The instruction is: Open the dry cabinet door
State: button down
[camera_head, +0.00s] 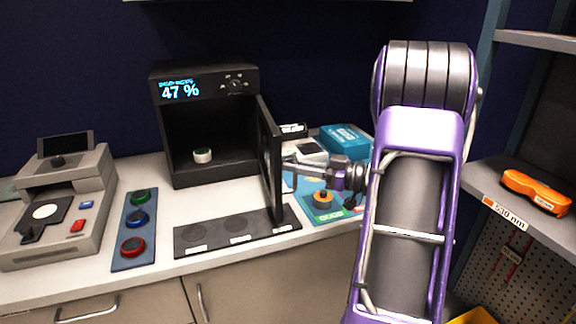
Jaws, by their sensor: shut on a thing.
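The dry cabinet (212,178) is a black box on the counter with a lit display reading 47 %. Its door (270,160) stands wide open, swung out to the right and toward the front, seen nearly edge-on. A small white-and-green round item (202,155) sits inside on the cabinet floor. My gripper (290,162) is at the right face of the door, coming from the right. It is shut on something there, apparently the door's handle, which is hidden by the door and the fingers.
A black strip with round spots (237,229) lies before the cabinet, under the door. A blue strip with coloured knobs (137,222) and a grey device (62,215) are left. A blue mat (305,188) with an orange-topped item (322,199) lies right. A shelf (487,178) stands far right.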

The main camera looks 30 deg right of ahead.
jog(key=shift+w+d+r, duration=0.1)
jog(key=shift+r, duration=0.05)
jog(key=c, duration=0.9)
grip_release()
jog(key=v, duration=1.7)
jog(key=shift+d, duration=0.15)
